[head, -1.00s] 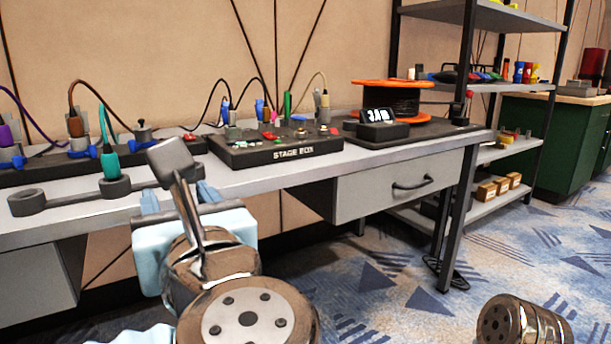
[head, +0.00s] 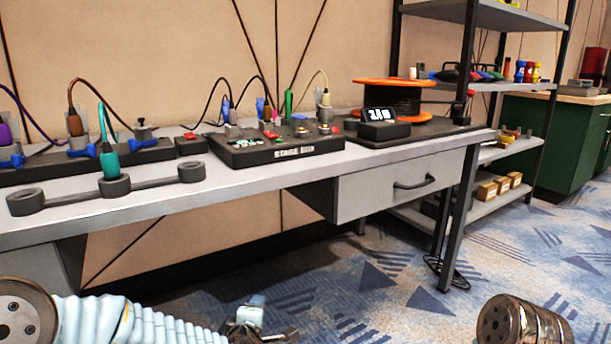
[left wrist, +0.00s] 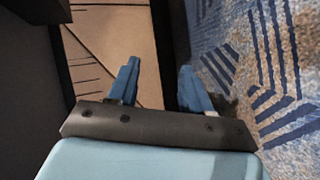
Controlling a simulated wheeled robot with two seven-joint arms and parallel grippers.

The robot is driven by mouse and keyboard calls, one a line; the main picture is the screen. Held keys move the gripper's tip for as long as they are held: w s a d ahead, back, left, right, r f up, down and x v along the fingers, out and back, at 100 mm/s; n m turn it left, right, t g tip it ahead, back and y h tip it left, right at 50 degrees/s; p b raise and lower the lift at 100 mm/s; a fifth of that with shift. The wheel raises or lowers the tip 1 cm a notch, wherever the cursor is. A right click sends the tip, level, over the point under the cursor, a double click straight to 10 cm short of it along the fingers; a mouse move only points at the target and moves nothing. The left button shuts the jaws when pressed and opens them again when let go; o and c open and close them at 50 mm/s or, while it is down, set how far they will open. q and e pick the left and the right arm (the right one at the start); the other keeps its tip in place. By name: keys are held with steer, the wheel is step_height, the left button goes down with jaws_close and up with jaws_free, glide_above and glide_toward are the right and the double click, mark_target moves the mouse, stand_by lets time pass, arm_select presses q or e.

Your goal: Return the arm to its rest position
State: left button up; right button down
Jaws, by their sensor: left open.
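My left arm (head: 130,322) lies low along the bottom left of the head view, in front of and below the bench edge. Its pale blue ribbed sleeve runs to the right and ends in a dark metal part with a small light blue piece, cut by the frame's lower edge. In the left wrist view my left gripper (left wrist: 158,88) has its two blue fingers spread apart with nothing between them. Wall panel and patterned carpet show beyond them. My right gripper is out of view; only a metal arm link of mine shows at bottom right.
A grey workbench (head: 250,178) with a drawer (head: 385,192) crosses the view. It bears a cable stand with a teal plug (head: 109,160), a stage box (head: 275,150), a small display (head: 380,116) and an orange cable reel (head: 388,99). A shelf rack stands right. Carpet in front is free.

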arm_select(q)
steer(key=s+f+m+g+h, duration=0.1)
steer(key=s+f+m+g, duration=0.3)
steer(key=f, duration=0.6)
steer(key=s+f+m+g+h, duration=0.2)
steer(key=s+f+m, duration=0.3)
steer(key=f, duration=0.6)
steer(key=s+a+f+m+g, duration=0.1)
steer(key=s+f+m+g, duration=0.2)
steer(key=s+f, duration=0.35)
steer(key=s+f+m+g, duration=0.3)
steer(key=s+f, duration=0.1)
steer(key=s, duration=0.6)
step_height(320, 180, up, 17)
steer(key=h+p, duration=0.1)
steer(key=p, duration=1.6)
steer(key=shift+d, duration=0.15)
steer(key=shift+s, duration=0.1)
